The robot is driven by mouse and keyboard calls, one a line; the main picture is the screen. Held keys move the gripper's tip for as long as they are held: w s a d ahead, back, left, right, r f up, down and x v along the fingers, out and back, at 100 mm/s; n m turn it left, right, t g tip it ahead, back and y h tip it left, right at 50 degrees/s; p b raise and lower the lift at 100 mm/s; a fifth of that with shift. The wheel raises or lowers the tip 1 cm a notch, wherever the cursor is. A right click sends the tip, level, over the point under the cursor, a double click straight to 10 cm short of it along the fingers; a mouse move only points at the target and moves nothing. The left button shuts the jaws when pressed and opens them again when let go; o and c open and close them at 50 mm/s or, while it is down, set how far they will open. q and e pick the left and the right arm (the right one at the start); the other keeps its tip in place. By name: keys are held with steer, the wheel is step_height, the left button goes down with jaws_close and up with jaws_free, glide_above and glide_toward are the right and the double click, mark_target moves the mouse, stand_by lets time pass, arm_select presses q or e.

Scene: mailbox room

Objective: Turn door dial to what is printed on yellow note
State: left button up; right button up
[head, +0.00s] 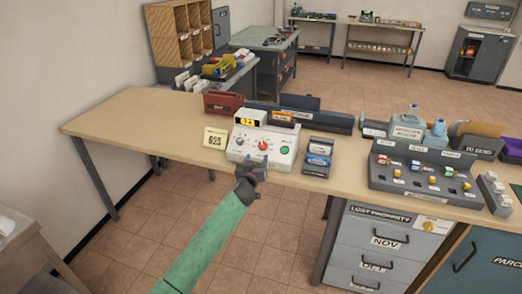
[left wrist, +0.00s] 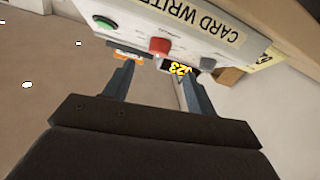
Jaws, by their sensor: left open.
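A white card writer box (head: 240,155) stands on the wooden counter, with a red knob (head: 263,145), a lit yellow number display (head: 247,122) and a green button (head: 285,150). A yellow note (head: 215,137) leans left of it; its printed number looks like 625, but is small. My left gripper (head: 251,171) is open and empty, just in front of the box. In the left wrist view, the box appears upside down. The red knob (left wrist: 159,46) lies ahead between the open fingers (left wrist: 158,70), apart from them. The display (left wrist: 180,69) digits are hard to read. My right gripper is not seen.
Right of the box stands a small card holder (head: 318,157). A grey rack with colored pieces (head: 425,178) stands farther right, and a red box (head: 226,103) stands behind the note. The counter's left end is clear. Drawers (head: 375,245) sit below.

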mark_target(262, 146)
arm_select(q)
steer(key=p+x, duration=0.2)
steer(key=x, duration=0.5)
steer(key=shift+w+r, duration=0.1)
steer(key=shift+r, duration=0.1)
steer(key=shift+w+f, duration=0.1)
steer(key=shift+w, duration=0.1)
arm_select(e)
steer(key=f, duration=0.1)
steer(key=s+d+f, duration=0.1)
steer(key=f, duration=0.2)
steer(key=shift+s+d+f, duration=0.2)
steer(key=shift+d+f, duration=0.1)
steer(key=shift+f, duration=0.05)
arm_select(q)
steer(key=shift+d, duration=0.1)
steer(key=c, duration=1)
